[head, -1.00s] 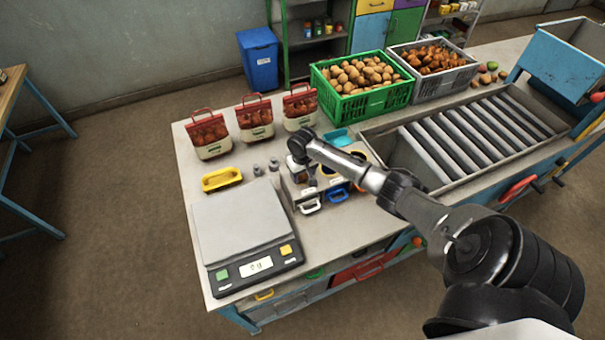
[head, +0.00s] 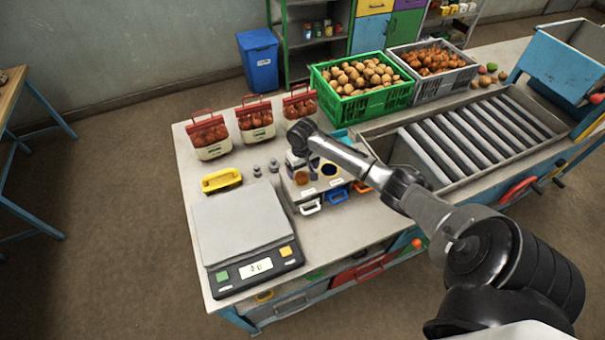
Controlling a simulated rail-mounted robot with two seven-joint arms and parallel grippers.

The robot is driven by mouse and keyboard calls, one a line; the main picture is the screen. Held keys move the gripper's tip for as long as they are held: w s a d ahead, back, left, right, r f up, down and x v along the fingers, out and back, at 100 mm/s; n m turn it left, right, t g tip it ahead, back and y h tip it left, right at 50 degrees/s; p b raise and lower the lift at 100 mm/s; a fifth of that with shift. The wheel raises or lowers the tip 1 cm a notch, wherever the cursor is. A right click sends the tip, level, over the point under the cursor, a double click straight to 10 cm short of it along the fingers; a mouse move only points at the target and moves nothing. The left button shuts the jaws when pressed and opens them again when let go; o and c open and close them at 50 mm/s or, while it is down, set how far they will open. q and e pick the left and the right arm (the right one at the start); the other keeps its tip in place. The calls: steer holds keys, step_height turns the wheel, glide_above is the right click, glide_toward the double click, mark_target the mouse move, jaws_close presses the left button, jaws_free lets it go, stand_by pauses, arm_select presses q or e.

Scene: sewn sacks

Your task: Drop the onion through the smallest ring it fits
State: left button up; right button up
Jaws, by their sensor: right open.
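The ring box (head: 320,187) is a small pale unit on the bench, with round openings on top and white, blue and orange handles in front. A round orange-brown shape (head: 301,178) shows at its left opening. It looks like the onion, but it is too small to tell whether it rests on the ring or lies inside. A yellow-rimmed opening (head: 329,170) to its right looks dark and empty. My right gripper (head: 301,160) points down just above the left opening, open and apart from the orange-brown shape. My arm hides the box's back part. My left gripper is out of view.
A scale (head: 240,222) stands at the front left, with a yellow tray (head: 221,180) and small grey weights (head: 265,168) behind it. Several onion sacks (head: 255,122) line the back. A green crate (head: 365,100) and a roller bed (head: 480,135) lie to the right.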

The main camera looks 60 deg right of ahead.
mark_target(303, 173)
step_height(303, 173, up, 10)
stand_by(0.4)
steer(key=shift+f, duration=0.1)
